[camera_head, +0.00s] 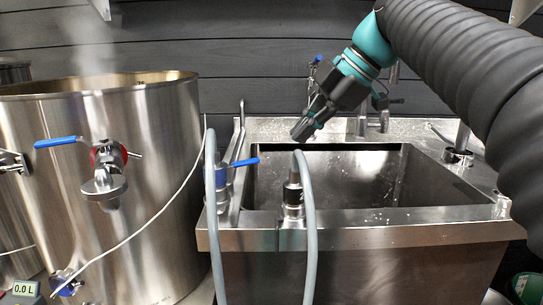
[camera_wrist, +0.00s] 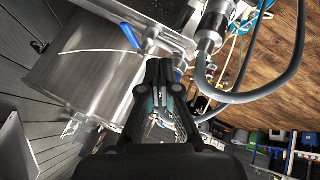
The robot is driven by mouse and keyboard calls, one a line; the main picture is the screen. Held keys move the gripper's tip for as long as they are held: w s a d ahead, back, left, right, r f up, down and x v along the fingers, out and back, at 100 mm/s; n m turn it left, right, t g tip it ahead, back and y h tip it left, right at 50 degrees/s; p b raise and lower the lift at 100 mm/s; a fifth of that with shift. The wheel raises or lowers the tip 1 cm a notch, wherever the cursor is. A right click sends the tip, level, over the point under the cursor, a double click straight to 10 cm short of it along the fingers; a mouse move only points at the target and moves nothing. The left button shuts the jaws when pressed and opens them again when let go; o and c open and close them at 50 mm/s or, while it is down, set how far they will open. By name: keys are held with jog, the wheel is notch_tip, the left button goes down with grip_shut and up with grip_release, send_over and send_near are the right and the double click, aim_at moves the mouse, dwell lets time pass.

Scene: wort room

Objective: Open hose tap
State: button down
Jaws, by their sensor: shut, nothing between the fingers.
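A tap with a blue lever (camera_head: 243,162) stands at the left front corner of the sink, beside a grey hose (camera_head: 213,215). Its lever points right, nearly level. A blue lever (camera_wrist: 131,36), apparently the same one, shows in the wrist view ahead and left of my fingertips. My gripper (camera_head: 304,132) is shut and empty, above the sink basin and pointing down and left, apart from the tap. In the wrist view my gripper (camera_wrist: 161,66) shows its fingers together. Another small blue-handled tap (camera_head: 318,61) is on the back wall, partly behind my gripper.
The steel sink (camera_head: 350,215) has a raised front rim. A second grey hose (camera_head: 308,220) loops over a metal connector (camera_head: 292,194) there. A large steel kettle (camera_head: 150,180) stands left, with a blue-levered valve (camera_head: 105,158). A thin white cable crosses it.

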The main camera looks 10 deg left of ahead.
aim_at(246, 163)
jog(key=w+a+f, duration=0.3)
jog(key=a+f, duration=0.4)
jog(key=a, duration=0.2)
jog(key=shift+w+f, duration=0.4)
jog(key=shift+n, duration=0.3)
